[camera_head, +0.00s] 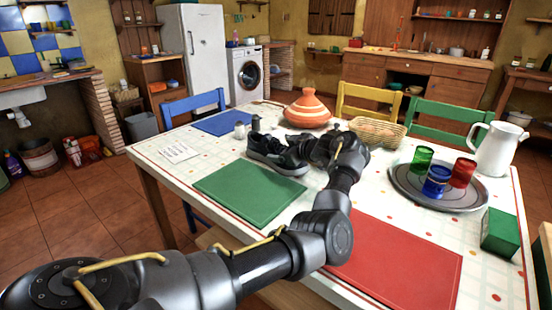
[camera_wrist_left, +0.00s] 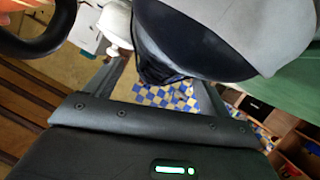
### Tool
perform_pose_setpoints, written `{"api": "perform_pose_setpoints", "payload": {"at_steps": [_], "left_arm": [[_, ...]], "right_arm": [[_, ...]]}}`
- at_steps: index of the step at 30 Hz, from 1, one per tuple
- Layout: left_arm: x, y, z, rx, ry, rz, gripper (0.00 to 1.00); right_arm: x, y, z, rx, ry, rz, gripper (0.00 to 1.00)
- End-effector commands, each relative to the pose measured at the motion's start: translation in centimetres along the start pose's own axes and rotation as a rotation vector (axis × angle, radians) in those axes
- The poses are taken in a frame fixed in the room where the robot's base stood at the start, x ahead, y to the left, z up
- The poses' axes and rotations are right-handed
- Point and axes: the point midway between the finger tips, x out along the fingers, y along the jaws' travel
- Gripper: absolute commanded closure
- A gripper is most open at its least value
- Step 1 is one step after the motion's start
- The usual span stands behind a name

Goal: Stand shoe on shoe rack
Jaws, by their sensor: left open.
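A dark shoe (camera_head: 272,154) with a pale sole edge lies on the dining table, behind the green placemat. My left gripper (camera_head: 306,150) is at the right end of the shoe, with the hand partly hiding it. In the left wrist view a large grey and black shape, apparently the shoe (camera_wrist_left: 205,45), fills the upper right, close to the fingers. My left gripper (camera_wrist_left: 160,88) is open there, its fingers spread apart. Whether the fingers touch the shoe I cannot tell. I cannot make out a shoe rack. My right gripper is not in view.
The table holds a green placemat (camera_head: 250,191), a red placemat (camera_head: 395,262), a tagine (camera_head: 307,108), a basket (camera_head: 377,133), and a round tray (camera_head: 405,188) with cups. A white pitcher (camera_head: 497,150) and a green box (camera_head: 500,232) stand at the right. Chairs surround the table.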

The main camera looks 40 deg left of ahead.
Motion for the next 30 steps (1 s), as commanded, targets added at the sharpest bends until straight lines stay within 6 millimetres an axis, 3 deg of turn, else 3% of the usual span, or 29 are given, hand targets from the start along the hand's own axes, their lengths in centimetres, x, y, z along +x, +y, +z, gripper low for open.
{"api": "perform_pose_setpoints", "payload": {"at_steps": [4,12,24,26,30], "left_arm": [[1.5,0.0,0.1,0.001,-0.002,0.000,0.18],[1.7,0.0,0.1,0.000,-0.002,0.001,0.18],[1.7,0.0,0.1,0.000,-0.002,0.001,0.70],[1.7,0.0,0.0,0.000,-0.001,0.002,0.76],[1.7,0.1,0.0,-0.001,-0.001,0.002,0.76]], "right_arm": [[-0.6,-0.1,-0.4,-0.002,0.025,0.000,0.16],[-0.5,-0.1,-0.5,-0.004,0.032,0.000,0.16],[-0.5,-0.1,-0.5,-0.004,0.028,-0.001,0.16],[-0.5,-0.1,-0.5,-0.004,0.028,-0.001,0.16],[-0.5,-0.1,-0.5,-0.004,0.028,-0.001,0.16]]}}
